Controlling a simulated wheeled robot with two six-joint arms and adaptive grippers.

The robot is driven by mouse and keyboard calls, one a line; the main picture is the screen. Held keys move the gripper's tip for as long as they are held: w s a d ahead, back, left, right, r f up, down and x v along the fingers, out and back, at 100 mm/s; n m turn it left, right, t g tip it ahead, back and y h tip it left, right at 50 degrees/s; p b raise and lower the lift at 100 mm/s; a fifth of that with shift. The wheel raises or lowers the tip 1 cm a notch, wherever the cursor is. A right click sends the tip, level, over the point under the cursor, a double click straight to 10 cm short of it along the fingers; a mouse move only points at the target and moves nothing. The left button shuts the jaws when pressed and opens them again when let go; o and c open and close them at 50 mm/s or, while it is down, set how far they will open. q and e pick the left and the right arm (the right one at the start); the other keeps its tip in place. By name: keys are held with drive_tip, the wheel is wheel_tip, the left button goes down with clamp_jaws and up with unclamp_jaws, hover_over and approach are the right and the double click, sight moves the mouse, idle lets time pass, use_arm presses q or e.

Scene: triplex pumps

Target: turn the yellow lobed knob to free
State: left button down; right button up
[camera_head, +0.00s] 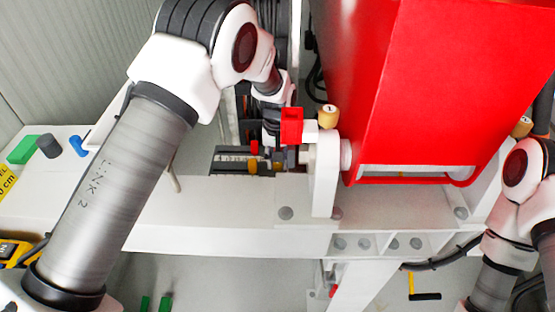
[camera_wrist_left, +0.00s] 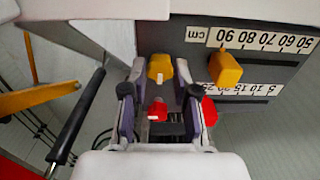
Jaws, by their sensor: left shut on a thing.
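My left gripper (camera_wrist_left: 160,75) is shut on a yellow knob (camera_wrist_left: 160,67), which sits between the fingertips in the left wrist view. A small red part (camera_wrist_left: 157,111) shows between the fingers, nearer the palm. A second yellow piece (camera_wrist_left: 225,69) stands beside the gripper on a dark panel (camera_wrist_left: 285,72) with white centimetre scales. In the head view my left gripper (camera_head: 275,140) reaches down at the panel, and its fingers are mostly hidden. A yellow piece (camera_head: 253,167) shows on the panel there. My right arm is at the right edge, with its gripper out of view.
A big red housing (camera_head: 425,80) stands right of the gripper, beside a white bracket (camera_head: 324,175) with a tan knob (camera_head: 328,116). A white beam (camera_head: 225,210) runs in front. Green, grey and blue pieces (camera_head: 48,146) lie on the left.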

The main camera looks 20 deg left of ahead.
use_arm(q)
drive_tip(key=shift+s+f, duration=0.15)
drive_tip(key=shift+f, duration=0.05)
drive_tip(key=c, duration=0.9)
unclamp_jaws()
drive_tip(key=shift+r, duration=0.1)
